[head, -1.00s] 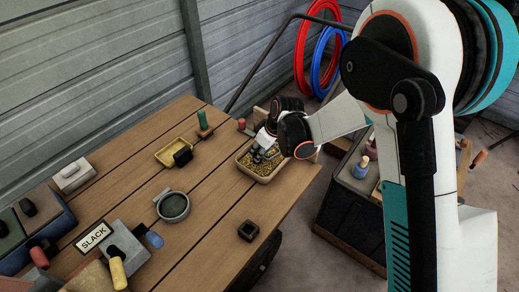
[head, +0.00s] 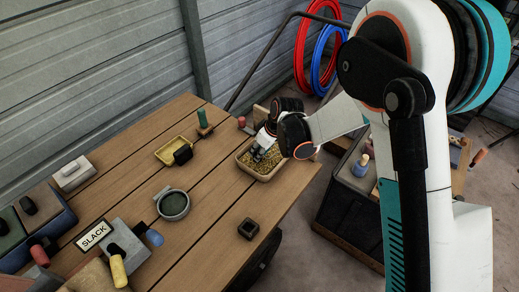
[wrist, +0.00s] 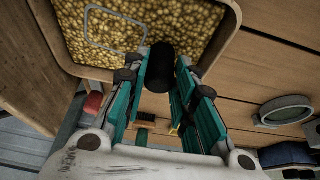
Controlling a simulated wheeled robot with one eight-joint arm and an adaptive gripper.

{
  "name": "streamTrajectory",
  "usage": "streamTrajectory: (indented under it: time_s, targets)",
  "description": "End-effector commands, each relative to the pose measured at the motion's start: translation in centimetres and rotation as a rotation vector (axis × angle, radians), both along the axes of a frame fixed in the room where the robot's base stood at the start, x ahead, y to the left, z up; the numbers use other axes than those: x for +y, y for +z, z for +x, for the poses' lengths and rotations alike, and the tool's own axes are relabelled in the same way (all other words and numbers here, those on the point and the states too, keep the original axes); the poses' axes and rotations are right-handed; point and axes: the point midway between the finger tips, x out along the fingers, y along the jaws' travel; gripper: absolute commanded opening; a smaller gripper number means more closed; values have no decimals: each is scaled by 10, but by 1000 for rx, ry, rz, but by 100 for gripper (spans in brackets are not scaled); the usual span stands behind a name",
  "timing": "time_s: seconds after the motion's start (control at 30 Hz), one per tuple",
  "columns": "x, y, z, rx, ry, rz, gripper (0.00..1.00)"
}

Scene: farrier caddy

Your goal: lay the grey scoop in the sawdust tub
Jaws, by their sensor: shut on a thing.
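The sawdust tub (head: 246,166) is a tan, rounded box of yellow-brown flakes near the table's far right corner. Its rim (wrist: 222,42) also shows in the wrist view. My gripper (head: 259,153) points down into the tub. In the wrist view my gripper (wrist: 163,72) is shut on the dark handle of the grey scoop (wrist: 160,68). A thin grey rounded outline, which looks like the scoop's rim (wrist: 88,28), shows level with the sawdust beside the handle. The rest of the scoop is hidden by flakes and, in the head view, by my gripper.
A yellow tray with a black handle (head: 169,151), a green-handled brush (head: 204,122) and a round grey dish (head: 174,205) stand left of the tub. A small black box (head: 248,229) is near the front edge. Bare planks lie between them.

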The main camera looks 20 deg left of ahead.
Motion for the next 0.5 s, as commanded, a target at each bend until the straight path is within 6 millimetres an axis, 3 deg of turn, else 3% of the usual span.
streamTrajectory:
  time_s: [0.1,0.13,0.17,0.5]
  targets:
    - [0,-2,0,0,0,0,0]
    - [0,-1,0,0,0,0,32]
    - [0,-1,0,0,0,0,35]
    - [0,-1,0,0,0,0,35]
